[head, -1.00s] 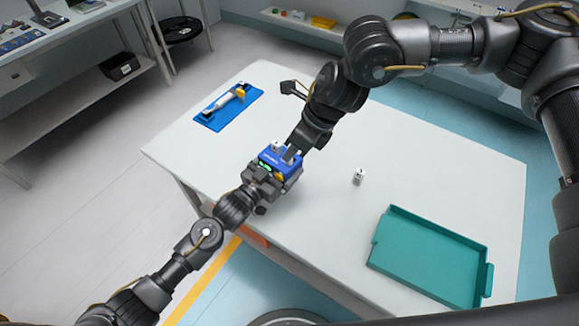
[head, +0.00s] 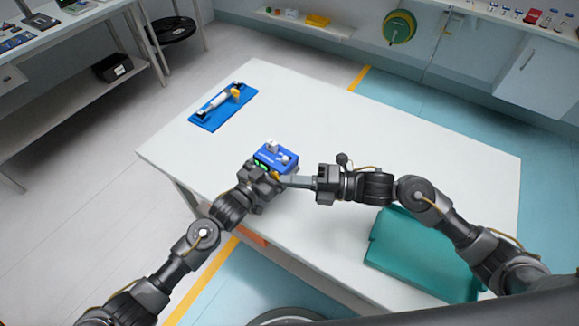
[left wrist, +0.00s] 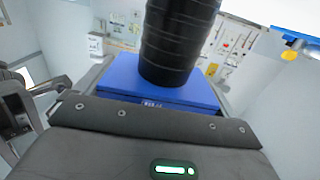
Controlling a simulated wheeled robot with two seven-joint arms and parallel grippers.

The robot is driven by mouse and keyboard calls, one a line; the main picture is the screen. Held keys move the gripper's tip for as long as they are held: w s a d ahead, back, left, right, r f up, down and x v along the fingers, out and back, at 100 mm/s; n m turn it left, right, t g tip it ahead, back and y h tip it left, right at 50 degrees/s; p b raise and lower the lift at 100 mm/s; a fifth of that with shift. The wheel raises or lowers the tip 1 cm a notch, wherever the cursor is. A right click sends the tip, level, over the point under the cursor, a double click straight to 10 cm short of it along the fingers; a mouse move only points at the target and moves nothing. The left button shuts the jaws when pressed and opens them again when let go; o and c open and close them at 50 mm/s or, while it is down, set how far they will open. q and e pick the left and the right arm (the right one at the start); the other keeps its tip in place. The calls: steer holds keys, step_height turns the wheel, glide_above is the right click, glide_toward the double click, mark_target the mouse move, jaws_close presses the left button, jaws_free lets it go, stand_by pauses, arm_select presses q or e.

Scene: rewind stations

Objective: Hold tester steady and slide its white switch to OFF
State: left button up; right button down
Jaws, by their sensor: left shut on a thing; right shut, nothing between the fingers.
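The blue tester (head: 276,152) stands near the table's left front edge, with white raised parts on its top. It also shows in the left wrist view (left wrist: 117,80), behind the gripper's dark body. My left gripper (head: 266,169) is shut on the tester from its front side. My right gripper (head: 284,181) is shut and empty, its fingertips at the tester's lower right side; I cannot tell whether they touch it. I cannot make out which white part is the switch or its position. A dark ribbed cylinder (left wrist: 180,40) hides part of the tester in the left wrist view.
A teal tray (head: 415,255) lies at the table's right front, partly behind my right arm. A blue mat (head: 207,120) with a white and yellow tool (head: 222,100) lies at the far left. The white table's (head: 400,140) middle and back are clear.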

mark_target(288, 160)
steer(key=d+f+m+t, duration=0.3)
steer(key=d, duration=0.3)
steer(key=shift+d+f+m+h, duration=0.25)
steer(key=shift+f+m+h, duration=0.15)
steer(key=shift+s, duration=0.1)
steer(key=x, duration=1.1)
steer(key=shift+w+d+r, duration=0.1)
steer(key=shift+w+d, duration=0.6)
steer(key=shift+d, duration=0.2)
steer(key=shift+w+d, duration=0.7)
steer(key=shift+d, duration=0.2)
steer(key=shift+w+d, duration=0.8)
steer(key=shift+w, duration=0.1)
